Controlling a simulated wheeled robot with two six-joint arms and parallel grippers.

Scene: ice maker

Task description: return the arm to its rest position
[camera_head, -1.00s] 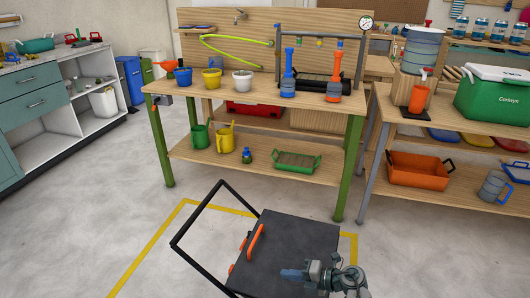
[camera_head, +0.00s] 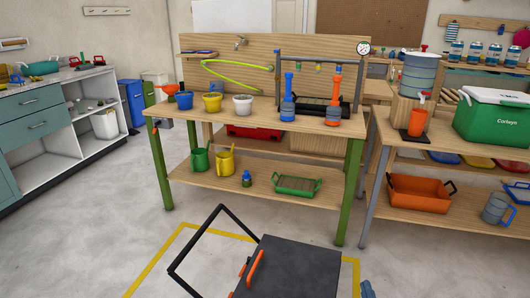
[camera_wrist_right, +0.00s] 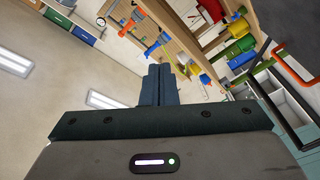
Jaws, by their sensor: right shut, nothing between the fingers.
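My right gripper shows in the right wrist view (camera_wrist_right: 158,86), its two dark blue fingers closed together with nothing between them. In the head view only a small blue part of it (camera_head: 367,289) shows at the bottom edge, right of centre. The rest of the right arm is out of that picture. The right gripper is low and in front of the workbench (camera_head: 250,187), apart from it. My left gripper and arm are not in either view.
The workbench holds pots and two blue and orange pumps (camera_head: 288,100). A second table (camera_head: 470,150) at the right carries a green cooler (camera_head: 493,117) and a water dispenser. A teal cabinet (camera_head: 35,120) stands at the left. Grey floor (camera_head: 110,235) is open between them.

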